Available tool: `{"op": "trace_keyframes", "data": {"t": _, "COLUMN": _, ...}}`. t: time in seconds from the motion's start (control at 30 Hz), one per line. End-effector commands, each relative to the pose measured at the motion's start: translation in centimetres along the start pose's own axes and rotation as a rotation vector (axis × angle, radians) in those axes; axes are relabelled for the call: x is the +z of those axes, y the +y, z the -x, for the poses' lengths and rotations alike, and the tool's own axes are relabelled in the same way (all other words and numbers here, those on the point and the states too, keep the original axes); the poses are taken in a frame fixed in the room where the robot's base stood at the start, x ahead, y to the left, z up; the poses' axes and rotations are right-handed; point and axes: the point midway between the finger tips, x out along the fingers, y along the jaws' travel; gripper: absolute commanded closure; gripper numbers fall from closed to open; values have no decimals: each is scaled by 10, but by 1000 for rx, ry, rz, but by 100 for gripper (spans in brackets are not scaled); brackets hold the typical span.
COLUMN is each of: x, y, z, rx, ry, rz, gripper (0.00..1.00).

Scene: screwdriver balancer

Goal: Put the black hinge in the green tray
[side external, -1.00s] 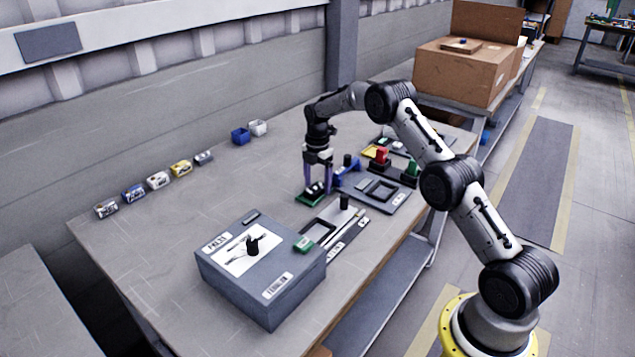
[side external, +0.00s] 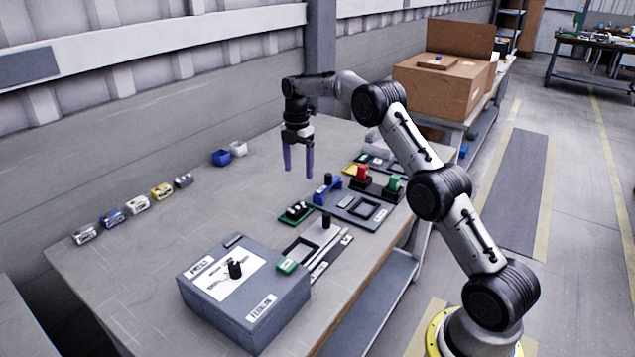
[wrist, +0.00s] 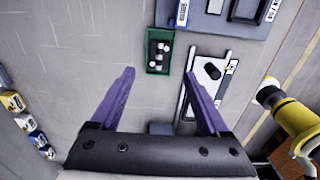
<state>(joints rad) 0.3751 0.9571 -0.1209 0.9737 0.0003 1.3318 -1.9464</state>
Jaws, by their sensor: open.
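The small green tray (side external: 285,217) lies on the table beside the blue part; in the wrist view the green tray (wrist: 157,70) is ahead of my fingertips. A dark piece with several pale round spots, apparently the black hinge (side external: 297,208), lies inside the tray; it also shows in the wrist view (wrist: 154,52). Its exact outline is too small to tell. My gripper (side external: 299,172) has two purple fingers, apart and empty, well above the table and clear of the tray. The open fingers of my gripper (wrist: 160,73) also show in the wrist view.
A grey box with a black knob (side external: 245,290) stands at the front. A grey panel with a black post (side external: 326,220) and a blue part (side external: 324,192) are near the tray. Red (side external: 362,173) and green pieces stand farther right.

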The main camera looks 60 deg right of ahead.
Motion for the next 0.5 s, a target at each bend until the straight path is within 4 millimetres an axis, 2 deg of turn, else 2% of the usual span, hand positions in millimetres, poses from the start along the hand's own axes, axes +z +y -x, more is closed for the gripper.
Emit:
{"op": "trace_keyframes", "data": {"t": 0.17, "x": -5, "y": -2, "z": 11, "rx": 9, "ry": -3, "rz": -21, "gripper": 21}}
{"op": "trace_keyframes", "data": {"t": 0.27, "x": -19, "y": -10, "z": 35, "rx": 33, "ry": -11, "rz": -86, "gripper": 21}}
{"op": "trace_keyframes", "data": {"t": 0.37, "x": -42, "y": -27, "z": 70, "rx": 70, "ry": -16, "rz": -197, "gripper": 21}}
{"op": "trace_keyframes", "data": {"t": 0.5, "x": -78, "y": -63, "z": 116, "rx": 127, "ry": -11, "rz": -381, "gripper": 21}}
